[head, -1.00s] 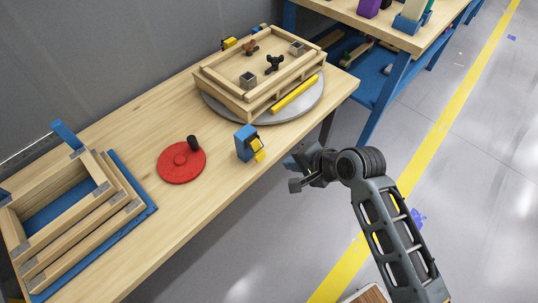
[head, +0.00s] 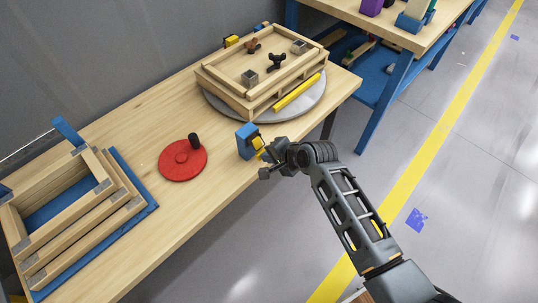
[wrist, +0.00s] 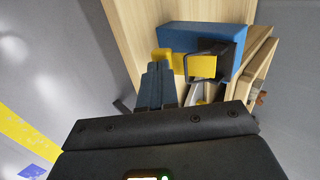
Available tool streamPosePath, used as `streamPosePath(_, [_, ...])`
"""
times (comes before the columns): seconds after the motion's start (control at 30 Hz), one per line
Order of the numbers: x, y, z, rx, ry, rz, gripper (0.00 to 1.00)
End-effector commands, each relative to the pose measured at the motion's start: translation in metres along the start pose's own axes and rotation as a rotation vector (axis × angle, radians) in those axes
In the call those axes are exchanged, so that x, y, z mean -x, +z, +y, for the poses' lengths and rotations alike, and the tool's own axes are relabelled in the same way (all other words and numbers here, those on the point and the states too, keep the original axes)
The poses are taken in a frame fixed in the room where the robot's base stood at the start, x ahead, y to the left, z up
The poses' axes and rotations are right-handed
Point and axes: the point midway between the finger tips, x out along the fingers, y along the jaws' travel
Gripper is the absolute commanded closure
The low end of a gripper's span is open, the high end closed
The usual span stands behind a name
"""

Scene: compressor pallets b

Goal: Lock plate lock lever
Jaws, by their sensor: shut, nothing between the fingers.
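A blue lock block (head: 246,140) with a yellow lever (head: 258,142) stands at the table's front edge, beside the round grey plate (head: 229,111). In the wrist view the blue block (wrist: 195,37) lies just beyond my fingers, with the yellow lever (wrist: 201,67) and a dark bracket on its near side. My gripper (wrist: 156,72) is shut and empty, its fingertips close to the lever's left end. I cannot tell whether they touch. In the head view my gripper (head: 268,155) partly overlaps the lever's lower end.
A wooden pallet frame (head: 235,98) with a yellow bar (head: 297,92) sits on the grey plate. A red disc (head: 178,168) with a black knob lies left of the block. A wooden crate on a blue base (head: 140,220) stands further left. The floor in front is clear.

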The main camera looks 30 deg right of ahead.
Motion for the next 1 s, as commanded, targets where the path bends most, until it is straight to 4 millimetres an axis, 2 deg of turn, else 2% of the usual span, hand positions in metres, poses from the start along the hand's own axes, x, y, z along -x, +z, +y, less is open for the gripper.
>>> streamPosePath(0.17, [-0.002, 0.000, 0.002, 0.000, -0.009, -0.001, 1.00])
streamPosePath(0.43, [-0.012, 0.000, 0.005, -0.001, -0.119, 0.000, 1.00])
streamPosePath(1.0, [-0.013, 0.000, 0.000, 0.000, -0.122, 0.000, 1.00])
